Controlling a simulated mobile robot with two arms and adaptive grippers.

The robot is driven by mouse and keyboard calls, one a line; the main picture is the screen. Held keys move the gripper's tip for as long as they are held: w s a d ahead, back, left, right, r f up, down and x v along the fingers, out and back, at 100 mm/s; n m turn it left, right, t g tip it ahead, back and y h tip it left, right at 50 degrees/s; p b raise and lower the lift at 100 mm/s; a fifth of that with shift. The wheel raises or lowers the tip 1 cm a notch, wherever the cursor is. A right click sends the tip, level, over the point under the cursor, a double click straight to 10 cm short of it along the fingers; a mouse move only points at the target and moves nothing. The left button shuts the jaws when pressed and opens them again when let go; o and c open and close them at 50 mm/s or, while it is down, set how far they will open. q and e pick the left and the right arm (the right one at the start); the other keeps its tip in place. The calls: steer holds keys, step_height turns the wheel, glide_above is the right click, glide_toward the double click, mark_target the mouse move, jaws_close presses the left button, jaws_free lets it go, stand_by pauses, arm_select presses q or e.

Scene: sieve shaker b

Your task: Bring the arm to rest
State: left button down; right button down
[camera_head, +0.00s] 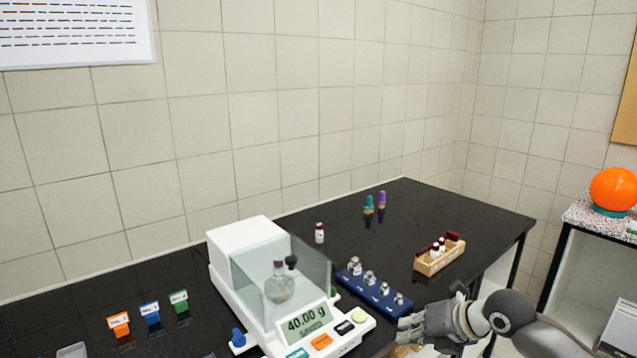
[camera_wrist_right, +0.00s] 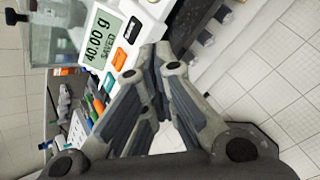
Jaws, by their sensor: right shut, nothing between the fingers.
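My right gripper (camera_head: 408,328) is at the front edge of the black bench, just right of the balance, with its arm coming in from the lower right. In the right wrist view its fingers (camera_wrist_right: 160,62) are closed together with nothing between them, close to the balance's front panel. The white balance (camera_head: 246,236) has a glass shield with a stoppered flask (camera_head: 279,285) inside, and its display (camera_head: 305,324) reads 40.00 g. The display also shows in the wrist view (camera_wrist_right: 99,40). My left gripper is in neither view.
A blue rack (camera_head: 372,291) with several metal weights stands just behind my right gripper. A wooden box (camera_head: 440,256) with small bottles is farther right. A small bottle (camera_head: 319,233) stands behind the balance. Orange, blue and green labelled holders (camera_head: 150,314) stand at left.

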steer(key=d+f+m+h, duration=0.25)
steer(key=f+m, duration=0.45)
steer(key=f, duration=0.5)
steer(key=d+f+m+h, duration=0.1)
steer(key=d+f+m, duration=0.45)
steer(key=f, duration=0.75)
steer(key=s+f+m, duration=0.6)
steer(key=f, duration=0.5)
steer(key=s+f+m+g+h, duration=0.1)
steer(key=s+f+m, duration=0.2)
steer(key=s+f, duration=0.55)
steer(key=s+f+m+g+h, duration=0.15)
steer(key=s+f+m, duration=0.3)
steer(key=s, duration=0.75)
steer(key=s+f+m+g, duration=0.2)
steer(key=s+f+m, duration=0.1)
steer(key=s+f, duration=0.6)
steer(key=s+a+f+m, duration=0.1)
steer(key=s, duration=0.7)
steer(key=s+a+m+g, duration=0.1)
steer(key=s+a, duration=0.1)
steer(key=s, duration=0.6)
steer(key=shift+s+a+f+m, duration=0.25)
steer(key=shift+a+f+m, duration=0.05)
steer(key=shift+f+m, duration=0.1)
steer(key=shift+g, duration=0.25)
